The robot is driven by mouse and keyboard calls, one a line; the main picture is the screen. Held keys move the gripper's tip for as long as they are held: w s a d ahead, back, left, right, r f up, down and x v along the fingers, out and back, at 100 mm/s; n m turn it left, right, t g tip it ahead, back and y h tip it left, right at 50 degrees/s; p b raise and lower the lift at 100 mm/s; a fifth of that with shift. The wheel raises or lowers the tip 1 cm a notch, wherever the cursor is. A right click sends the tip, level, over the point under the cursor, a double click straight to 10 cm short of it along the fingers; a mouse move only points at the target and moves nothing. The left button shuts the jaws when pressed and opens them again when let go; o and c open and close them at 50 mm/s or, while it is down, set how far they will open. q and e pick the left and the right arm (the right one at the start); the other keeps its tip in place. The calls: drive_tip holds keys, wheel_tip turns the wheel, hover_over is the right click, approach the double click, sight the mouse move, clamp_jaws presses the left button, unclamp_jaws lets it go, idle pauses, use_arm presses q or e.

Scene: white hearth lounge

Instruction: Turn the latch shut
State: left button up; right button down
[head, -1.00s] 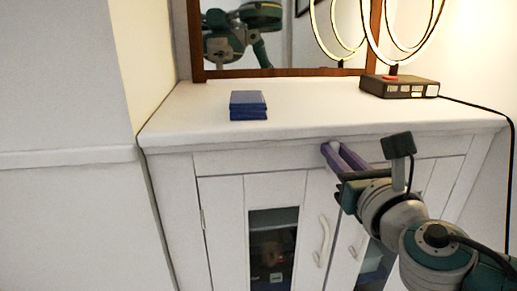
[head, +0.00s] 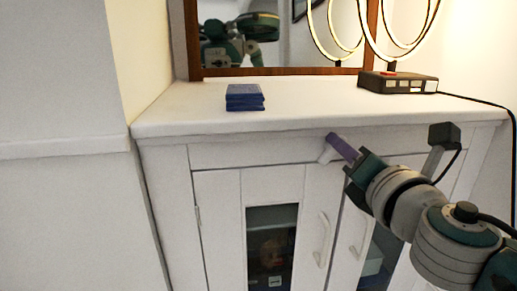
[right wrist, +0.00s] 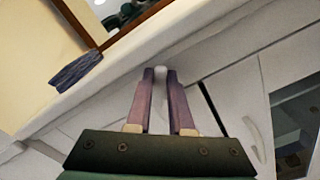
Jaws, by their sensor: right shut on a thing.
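The latch is a small white piece (head: 326,157) on the cabinet front, just under the top edge and above the line between the two doors. In the head view its visible part slants down to the left from my fingers. My right gripper (head: 335,142) is shut on the latch with its purple fingers. In the right wrist view the fingers (right wrist: 161,80) stand on either side of the latch's rounded white end (right wrist: 160,72), and the rest of it is hidden. My left gripper is not in view.
The white cabinet (head: 215,155) has glass-panelled doors with white handles (head: 322,240). On its top are blue stacked flat items (head: 245,97), a dark box (head: 398,83) with a ring lamp, and a mirror behind. A black cable runs off right.

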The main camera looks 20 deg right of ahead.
drive_tip(key=m+b, duration=0.1)
drive_tip(key=m, duration=0.5)
drive_tip(key=f+m+b, duration=0.1)
drive_tip(key=m, duration=0.3)
drive_tip(key=shift+s+d+b, duration=0.1)
drive_tip(key=shift+d+b, duration=0.2)
drive_tip(key=shift+b, duration=0.05)
drive_tip(key=shift+f+m, duration=0.1)
drive_tip(key=shift+m, duration=0.3)
drive_tip(key=c, duration=0.8)
unclamp_jaws()
drive_tip(key=shift+s, duration=0.1)
